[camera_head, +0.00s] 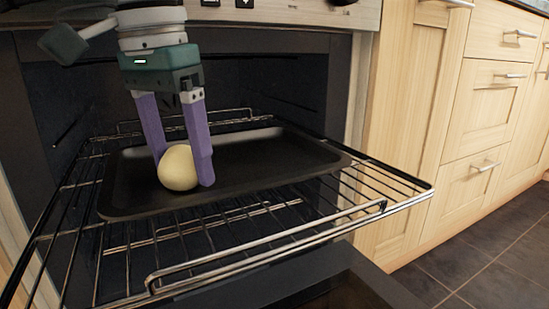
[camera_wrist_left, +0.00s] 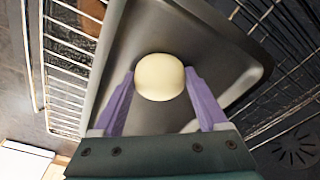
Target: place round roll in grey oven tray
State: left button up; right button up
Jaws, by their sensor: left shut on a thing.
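The round roll (camera_head: 178,168) is pale yellow and sits between the two purple fingers of my left gripper (camera_head: 182,175). The gripper is shut on it and points down into the grey oven tray (camera_head: 262,165). In the left wrist view the roll (camera_wrist_left: 159,77) is between both fingertips (camera_wrist_left: 158,88), over the tray (camera_wrist_left: 225,50). The roll is at the tray's left front part, inside its rim. I cannot tell whether its underside touches the tray floor. My right gripper is not in view.
The tray lies on a wire oven rack (camera_head: 300,235) pulled out of the open oven. The oven door (camera_head: 350,285) is folded down below. Wooden cabinets (camera_head: 480,110) stand to the right. The tray's right half is empty.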

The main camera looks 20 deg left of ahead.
aim_at(170, 159)
pick_arm(q)
jog(key=o, duration=1.3)
jog(key=shift+f, duration=0.1)
jog(key=shift+c, duration=0.2)
notch_tip(170, 159, up, 12)
jog(key=s+p, duration=0.1)
jog(key=p, duration=0.5)
jog(key=shift+s, duration=0.2)
jog(key=shift+a, duration=0.1)
